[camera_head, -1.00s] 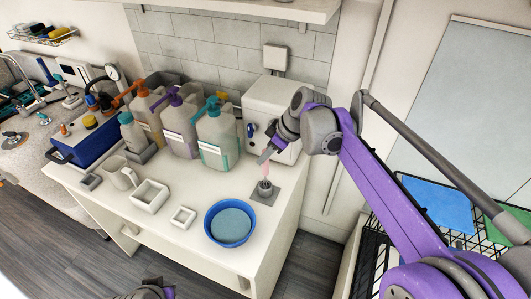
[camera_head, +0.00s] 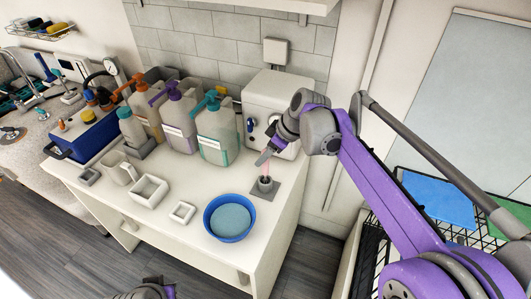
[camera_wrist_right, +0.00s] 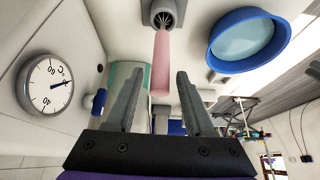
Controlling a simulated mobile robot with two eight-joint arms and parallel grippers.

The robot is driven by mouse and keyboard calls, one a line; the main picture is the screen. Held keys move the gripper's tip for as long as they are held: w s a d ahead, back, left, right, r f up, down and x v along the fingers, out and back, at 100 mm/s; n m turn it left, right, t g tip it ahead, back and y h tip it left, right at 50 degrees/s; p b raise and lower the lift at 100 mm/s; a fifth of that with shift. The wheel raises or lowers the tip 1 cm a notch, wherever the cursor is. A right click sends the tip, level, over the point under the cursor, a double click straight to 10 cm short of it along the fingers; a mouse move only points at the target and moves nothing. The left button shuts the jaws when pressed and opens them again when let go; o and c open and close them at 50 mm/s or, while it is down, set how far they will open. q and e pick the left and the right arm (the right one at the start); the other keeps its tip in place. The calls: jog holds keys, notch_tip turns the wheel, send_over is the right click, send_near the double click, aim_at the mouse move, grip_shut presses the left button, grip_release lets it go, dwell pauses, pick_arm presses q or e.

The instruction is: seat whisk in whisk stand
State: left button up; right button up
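The whisk stand (camera_head: 288,190) is a grey square base with a dark round holder near the right end of the white counter. The whisk's pink handle (camera_wrist_right: 160,65) sticks out of the holder, with its dark wired head inside the holder's ring (camera_wrist_right: 163,14). In the head view the handle (camera_head: 266,171) is partly hidden by my gripper. My right gripper (camera_wrist_right: 160,80) is open, its two fingers apart on either side of the handle's free end with gaps showing. It is just above the stand in the head view (camera_head: 263,158). My left gripper (camera_head: 150,291) is cut off at the bottom edge.
A blue bowl (camera_head: 208,230) stands left of the stand. White square dishes (camera_head: 149,201), a jug (camera_head: 117,169) and several pump bottles (camera_head: 215,150) are further left. A white box with a gauge (camera_wrist_right: 46,83) stands behind the stand, close to my right gripper.

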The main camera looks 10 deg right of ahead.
jog(key=shift+o, duration=0.2)
jog(key=v, duration=1)
jog(key=shift+d+r+p, duration=0.2)
jog(key=shift+r+p, duration=0.1)
jog(key=shift+r, duration=0.05)
jog(key=shift+s, duration=0.15)
jog(key=s+d+f+m+t+h, duration=0.1)
jog(key=s+f+m+h, duration=0.1)
jog(key=s+f+m, duration=0.3)
jog(key=s+d+f+m+t+h, duration=0.1)
jog(key=s+f+m, duration=0.4)
jog(key=s+f, duration=0.9)
jog(key=s+d+h, duration=0.1)
jog(key=s, duration=0.4)
jog(key=shift+s+f+m+h, duration=0.2)
jog(key=shift+s+m+h, duration=0.1)
jog(key=shift+m, duration=0.1)
jog(key=shift+w, duration=0.1)
